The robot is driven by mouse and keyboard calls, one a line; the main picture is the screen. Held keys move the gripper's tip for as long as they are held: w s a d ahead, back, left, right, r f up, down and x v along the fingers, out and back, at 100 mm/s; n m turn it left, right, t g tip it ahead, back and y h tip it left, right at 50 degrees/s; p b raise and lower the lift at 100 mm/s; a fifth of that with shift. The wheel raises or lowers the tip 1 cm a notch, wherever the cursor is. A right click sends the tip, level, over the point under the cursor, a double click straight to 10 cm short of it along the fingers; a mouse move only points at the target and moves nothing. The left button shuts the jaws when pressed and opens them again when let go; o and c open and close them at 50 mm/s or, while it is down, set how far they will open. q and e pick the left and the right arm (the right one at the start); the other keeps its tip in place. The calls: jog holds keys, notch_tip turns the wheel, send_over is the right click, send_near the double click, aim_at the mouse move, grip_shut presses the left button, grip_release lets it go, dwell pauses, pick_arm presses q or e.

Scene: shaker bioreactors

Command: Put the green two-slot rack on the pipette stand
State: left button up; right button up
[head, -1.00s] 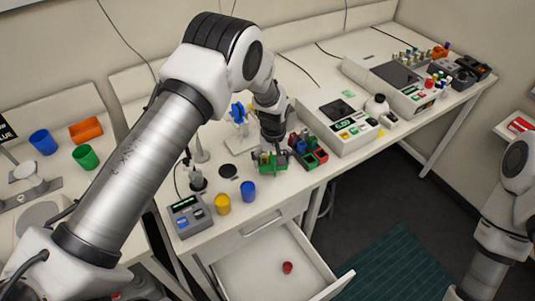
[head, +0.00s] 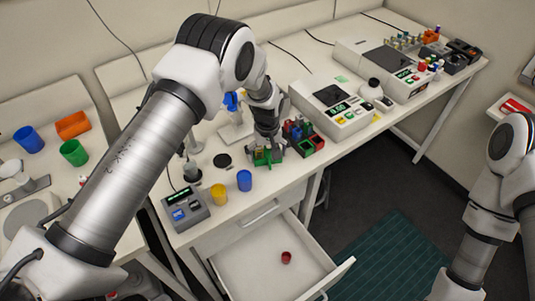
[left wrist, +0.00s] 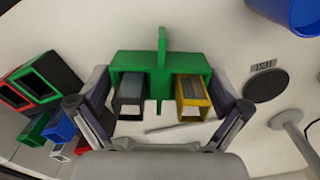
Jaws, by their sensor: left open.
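The green two-slot rack (head: 262,158) stands on the bench below my left gripper (head: 268,150). In the left wrist view the rack (left wrist: 160,62) has an upright middle fin, with a grey insert (left wrist: 130,95) and a yellow insert (left wrist: 193,95) in its slots. My left gripper (left wrist: 160,118) is open, its fingers on either side of the rack; I cannot tell whether they touch it. What looks like the pipette stand (head: 237,133), pale with a blue top part, is behind the gripper, partly hidden by the arm. My right arm is at the right edge; its gripper is out of view.
A dark red-and-green rack block (head: 303,136) is close right of the gripper. Blue (head: 244,181) and yellow (head: 219,194) cups stand in front, with a dark disc (head: 222,160) to the left. The open drawer (head: 262,270) holds a red cup (head: 286,257).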

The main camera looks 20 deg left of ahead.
aim_at(268, 153)
pick_arm(q)
jog(key=shift+r, duration=0.25)
notch_tip(268, 153, up, 4)
jog(key=shift+w+b, duration=0.15)
jog(key=shift+b, duration=0.95)
notch_tip(268, 153, up, 8)
jog(key=b, duration=0.2)
jog(key=shift+f, duration=0.15)
